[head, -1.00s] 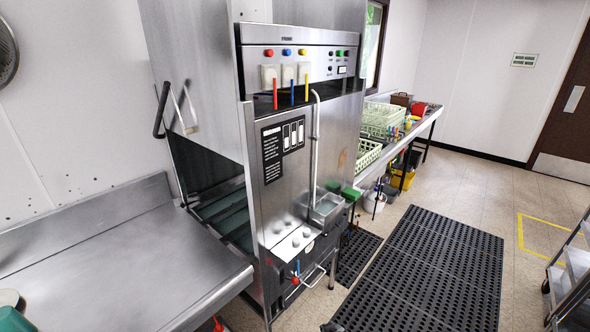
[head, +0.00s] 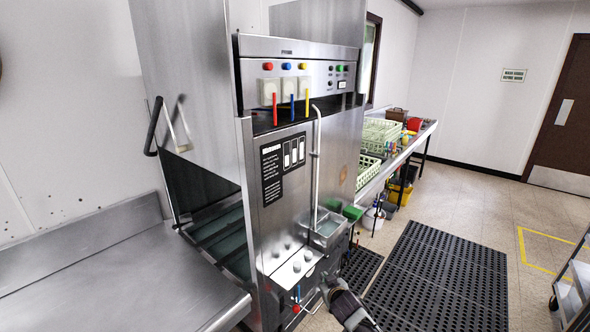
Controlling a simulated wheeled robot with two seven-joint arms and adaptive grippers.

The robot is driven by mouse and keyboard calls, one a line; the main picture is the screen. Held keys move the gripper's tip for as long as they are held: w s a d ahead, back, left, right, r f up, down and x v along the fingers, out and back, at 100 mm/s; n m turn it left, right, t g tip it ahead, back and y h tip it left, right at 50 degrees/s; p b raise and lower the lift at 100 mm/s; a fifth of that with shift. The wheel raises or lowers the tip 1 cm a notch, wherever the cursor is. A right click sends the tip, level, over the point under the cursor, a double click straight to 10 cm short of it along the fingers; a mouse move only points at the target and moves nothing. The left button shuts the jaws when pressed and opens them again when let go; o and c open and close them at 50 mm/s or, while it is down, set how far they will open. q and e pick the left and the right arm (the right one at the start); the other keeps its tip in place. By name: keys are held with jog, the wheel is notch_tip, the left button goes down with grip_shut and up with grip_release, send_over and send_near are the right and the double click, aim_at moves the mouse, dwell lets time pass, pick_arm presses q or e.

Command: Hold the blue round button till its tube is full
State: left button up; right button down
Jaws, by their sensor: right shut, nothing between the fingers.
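The blue round button (head: 287,66) sits on the machine's upper control panel, between a red button (head: 267,66) and a yellow one (head: 302,66). Below it, a thin blue tube (head: 292,106) hangs from a pale box, between a red tube (head: 275,108) and a yellow tube (head: 307,101). How full the blue tube is cannot be told. My right gripper (head: 326,284) is at the bottom centre, low in front of the machine. It is shut, empty and well below the blue button, apart from it. My left gripper is out of view.
A white vertical pipe (head: 316,165) runs down the machine front to a small basin (head: 325,231). A steel counter (head: 120,265) lies at left. Green racks (head: 380,133) stand on a bench behind. Black floor mats (head: 440,275) cover the floor at right.

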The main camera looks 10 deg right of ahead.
aim_at(288, 66)
jog(key=w+r+t, duration=0.3)
jog(key=w+r, duration=0.1)
jog(key=r, duration=0.8)
jog(key=w+d+r+t, duration=0.15)
jog(key=w+r, duration=0.25)
jog(key=r, duration=0.8)
jog(key=w+a+r+t, duration=0.1)
jog(key=w+r+t, duration=0.2)
jog(key=r, duration=0.9)
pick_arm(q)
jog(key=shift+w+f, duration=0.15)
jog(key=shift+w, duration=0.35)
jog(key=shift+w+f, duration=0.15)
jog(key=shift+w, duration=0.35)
pick_arm(e)
jog(key=s+a+r+n+t+y, duration=0.1)
jog(key=s+r+n+t+y, duration=0.1)
jog(key=r, duration=0.9)
jog(key=s+r+n+t+y, duration=0.2)
jog(key=s+r+y, duration=0.1)
jog(key=r, duration=0.9)
jog(key=s+a+r+n+t+y, duration=0.1)
jog(key=r+y, duration=0.3)
jog(key=r, duration=0.8)
jog(key=shift+s+a+r+n+t+y, duration=0.25)
jog(key=shift+s+a+n+t+y, duration=0.15)
jog(key=shift+s+n, duration=0.4)
jog(key=shift+w+a+h, duration=0.1)
jog(key=shift+h, duration=0.2)
